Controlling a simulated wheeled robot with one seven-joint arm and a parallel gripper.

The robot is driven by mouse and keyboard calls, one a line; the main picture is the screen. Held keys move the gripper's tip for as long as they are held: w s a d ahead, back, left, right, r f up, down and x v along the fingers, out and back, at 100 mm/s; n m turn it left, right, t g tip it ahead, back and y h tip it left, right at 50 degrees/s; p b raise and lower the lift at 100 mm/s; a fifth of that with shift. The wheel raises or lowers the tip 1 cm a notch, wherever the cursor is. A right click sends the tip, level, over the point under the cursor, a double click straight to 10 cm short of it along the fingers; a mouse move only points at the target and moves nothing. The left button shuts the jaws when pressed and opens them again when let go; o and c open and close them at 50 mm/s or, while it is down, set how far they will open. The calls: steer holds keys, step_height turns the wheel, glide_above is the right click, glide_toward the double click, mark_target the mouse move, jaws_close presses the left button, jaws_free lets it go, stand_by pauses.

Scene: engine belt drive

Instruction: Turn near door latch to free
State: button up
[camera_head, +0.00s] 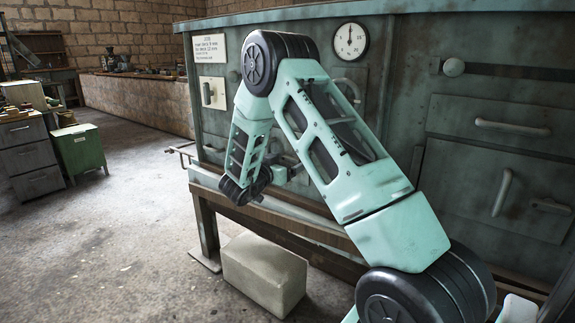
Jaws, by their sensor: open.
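The large green-grey machine housing (400,100) fills the right half of the view. Its near door (465,195), low on the right, has a pale upright handle (502,192). A short, roughly level lever that looks like the door latch (550,207) sits right of that handle. My gripper (290,172) is small in the picture, in front of the housing above the wooden ledge, well left of the near door. It is open, and nothing shows between its fingers. It is apart from the latch. My arm hides the middle of the housing.
A drawer handle (512,128) and a round knob (453,67) are above the near door. A dial gauge (350,41) is higher up. A pale block (264,272) stands on the floor below the wooden ledge (270,217). Open floor lies left.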

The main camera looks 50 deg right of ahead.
steer(key=c, duration=1)
